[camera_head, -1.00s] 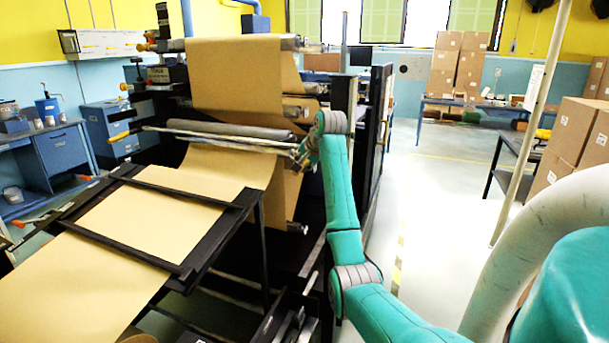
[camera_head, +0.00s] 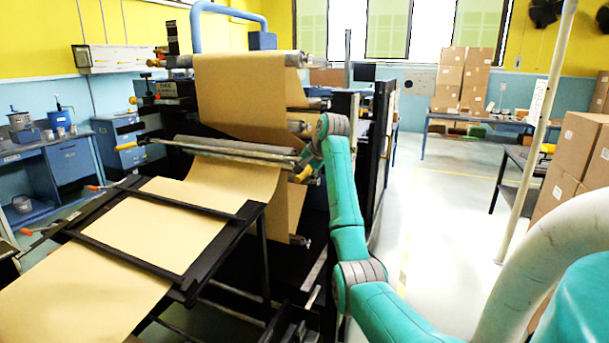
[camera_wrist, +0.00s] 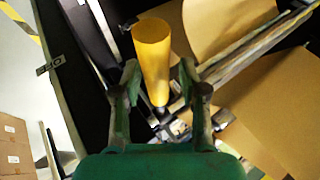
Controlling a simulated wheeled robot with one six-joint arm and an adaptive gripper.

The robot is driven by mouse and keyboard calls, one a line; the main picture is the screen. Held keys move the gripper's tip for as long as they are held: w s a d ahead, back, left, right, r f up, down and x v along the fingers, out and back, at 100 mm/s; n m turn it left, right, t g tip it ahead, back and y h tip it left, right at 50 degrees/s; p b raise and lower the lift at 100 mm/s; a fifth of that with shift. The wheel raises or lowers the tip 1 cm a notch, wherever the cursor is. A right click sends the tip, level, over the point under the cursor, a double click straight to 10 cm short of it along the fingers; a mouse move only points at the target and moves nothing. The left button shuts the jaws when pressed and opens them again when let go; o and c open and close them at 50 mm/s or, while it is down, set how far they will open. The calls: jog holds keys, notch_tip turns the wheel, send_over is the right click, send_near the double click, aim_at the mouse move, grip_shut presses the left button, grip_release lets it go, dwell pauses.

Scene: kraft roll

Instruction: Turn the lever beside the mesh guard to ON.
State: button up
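A yellow tapered handle (camera_wrist: 152,58) stands between the fingers of my gripper (camera_wrist: 158,70) in the wrist view. The gripper is open, with a gap visible on each side of the handle. The handle narrows toward a metal joint (camera_wrist: 160,112) near the palm side of the picture. In the head view, a yellow handle (camera_head: 304,174) shows just below my gripper (camera_head: 302,162), at the right end of the machine's rollers.
The machine carries a kraft paper web (camera_head: 238,95) over a grey roller (camera_head: 235,144) and a black-framed table (camera_head: 190,270). Metal bars (camera_wrist: 245,55) run close to the right finger in the wrist view. The floor (camera_head: 425,220) right of the machine is clear; cartons (camera_head: 580,150) stand farther right.

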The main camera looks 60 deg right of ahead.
jog(key=shift+s, duration=0.1)
jog(key=v, duration=1.1)
jog(key=shift+r, duration=0.3)
jog(key=shift+s+a, duration=0.1)
jog(key=shift+s, duration=0.05)
